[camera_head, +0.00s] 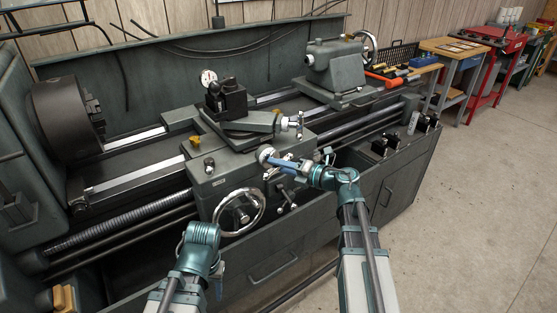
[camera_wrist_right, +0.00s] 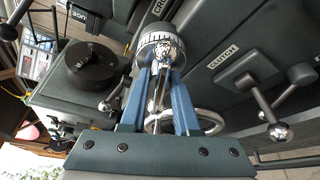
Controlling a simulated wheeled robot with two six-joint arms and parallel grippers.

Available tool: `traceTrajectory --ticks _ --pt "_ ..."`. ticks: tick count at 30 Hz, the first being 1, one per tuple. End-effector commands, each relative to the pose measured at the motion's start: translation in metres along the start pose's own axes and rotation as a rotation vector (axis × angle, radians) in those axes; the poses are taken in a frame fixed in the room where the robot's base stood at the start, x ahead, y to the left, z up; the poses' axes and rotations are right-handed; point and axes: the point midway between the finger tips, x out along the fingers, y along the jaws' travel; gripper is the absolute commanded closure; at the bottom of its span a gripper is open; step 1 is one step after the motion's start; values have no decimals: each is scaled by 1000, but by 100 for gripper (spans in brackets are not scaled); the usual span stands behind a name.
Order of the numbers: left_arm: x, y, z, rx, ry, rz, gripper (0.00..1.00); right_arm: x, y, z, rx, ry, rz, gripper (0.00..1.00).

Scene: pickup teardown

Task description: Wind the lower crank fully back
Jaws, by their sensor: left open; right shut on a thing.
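The lower crank shows in the right wrist view as a silver graduated dial (camera_wrist_right: 160,46) with a bright metal handle (camera_wrist_right: 157,88) reaching toward my camera. My right gripper (camera_wrist_right: 166,75) is shut on this handle, its blue fingers on either side of it. In the head view the dial (camera_head: 265,154) is on the front of the lathe carriage, and my right gripper (camera_head: 278,163) reaches it from the right. My left gripper (camera_head: 219,289) is low at the front left, apart from the lathe, mostly hidden by my wrist; little of its fingers shows.
A large handwheel (camera_head: 239,211) is on the carriage left of the dial. A ball-ended lever (camera_wrist_right: 278,130) beside a CLUTCH label is right of my right gripper in the wrist view. The floor (camera_head: 470,220) at right is clear.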

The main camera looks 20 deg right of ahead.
Motion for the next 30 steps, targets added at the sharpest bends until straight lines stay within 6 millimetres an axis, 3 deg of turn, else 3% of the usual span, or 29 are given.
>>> traceTrajectory --ticks 15,30 --pt "-34 -3 2 0 0 0 50 -1 3 -2 -458 4 -190 100" --pt "-47 -4 3 -1 0 0 50 0 1 -3 -824 3 -341 100"
